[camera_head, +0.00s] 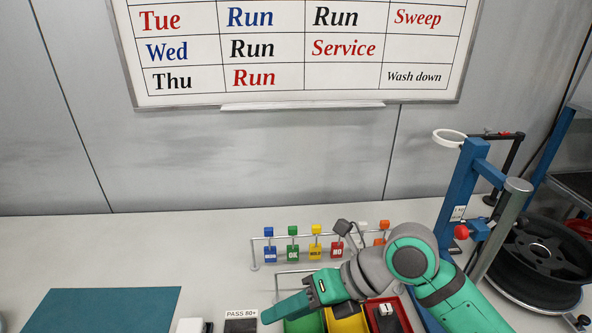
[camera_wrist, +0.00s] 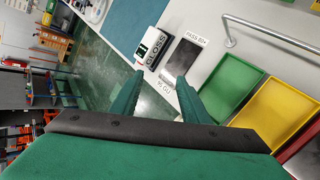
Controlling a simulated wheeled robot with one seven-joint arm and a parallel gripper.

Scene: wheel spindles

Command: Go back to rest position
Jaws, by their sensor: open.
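My gripper (camera_head: 272,313) is above the front of the grey bench, its green fingers reaching left over the trays. In the wrist view my gripper (camera_wrist: 157,76) has its two fingers spread apart with nothing between them. Below the fingers lie a dark plate (camera_wrist: 183,56) by a PASS 80+ label and a white GLOSS meter (camera_wrist: 152,46). My arm hides part of the trays and rack in the head view.
Green (camera_wrist: 233,98), yellow (camera_wrist: 287,112) and red (camera_head: 402,319) trays sit below my arm. A rack holds coloured tags (camera_head: 292,251). A blue stand (camera_head: 459,195) and a black wheel (camera_head: 540,258) stand at right. A teal mat (camera_head: 103,310) lies at left.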

